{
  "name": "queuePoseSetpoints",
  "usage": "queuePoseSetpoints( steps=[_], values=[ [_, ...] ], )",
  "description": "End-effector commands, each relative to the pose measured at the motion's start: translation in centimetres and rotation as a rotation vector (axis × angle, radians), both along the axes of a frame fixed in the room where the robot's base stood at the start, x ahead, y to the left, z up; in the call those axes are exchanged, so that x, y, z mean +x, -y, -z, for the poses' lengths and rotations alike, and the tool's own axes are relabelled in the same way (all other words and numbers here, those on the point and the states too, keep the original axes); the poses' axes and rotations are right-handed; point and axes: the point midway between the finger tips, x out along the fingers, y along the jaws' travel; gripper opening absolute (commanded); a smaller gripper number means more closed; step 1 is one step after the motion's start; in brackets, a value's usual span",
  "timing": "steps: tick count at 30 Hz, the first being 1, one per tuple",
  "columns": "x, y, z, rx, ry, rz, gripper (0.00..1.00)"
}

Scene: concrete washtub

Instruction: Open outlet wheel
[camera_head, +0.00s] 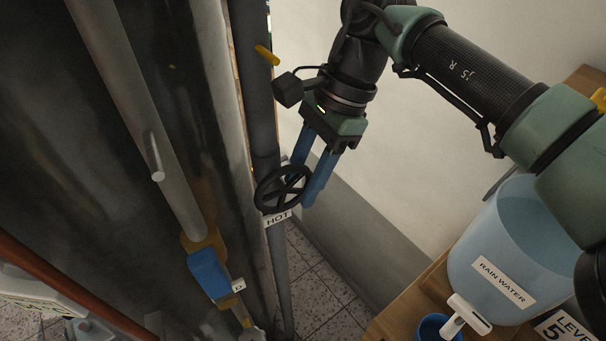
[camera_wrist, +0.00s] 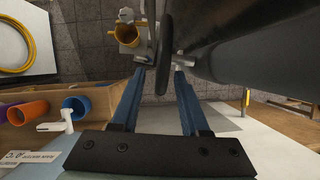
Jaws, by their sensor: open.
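A black spoked handwheel (camera_head: 283,188) sits on a dark vertical pipe, above a label reading HOT. In the wrist view the wheel (camera_wrist: 166,50) is edge-on. My gripper (camera_head: 303,184) reaches down to the wheel's right side with two long blue fingers. In the wrist view the gripper (camera_wrist: 162,72) has its fingers apart, with the lower part of the wheel's rim between their tips. A visible gap separates the fingers; whether either touches the rim I cannot tell. In the head view one fingertip is partly hidden by the wheel.
A blue-handled valve (camera_head: 208,272) is on the grey pipe at left. A yellow lever (camera_head: 266,55) is above the wheel. A RAIN WATER container (camera_head: 525,245) stands on a wooden surface at right, with a blue cup (camera_head: 440,328). The wall is close behind my gripper.

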Motion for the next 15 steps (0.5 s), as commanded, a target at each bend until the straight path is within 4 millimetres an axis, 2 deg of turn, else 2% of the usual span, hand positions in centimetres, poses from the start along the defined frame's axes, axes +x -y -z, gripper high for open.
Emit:
queuePoseSetpoints(
  steps=[10, 15],
  values=[
    [-0.04, -0.12, 0.44, -0.001, 0.001, 0.001, 0.45],
    [-0.04, -0.12, 0.43, 0.000, 0.001, 0.000, 0.14]
  ],
)
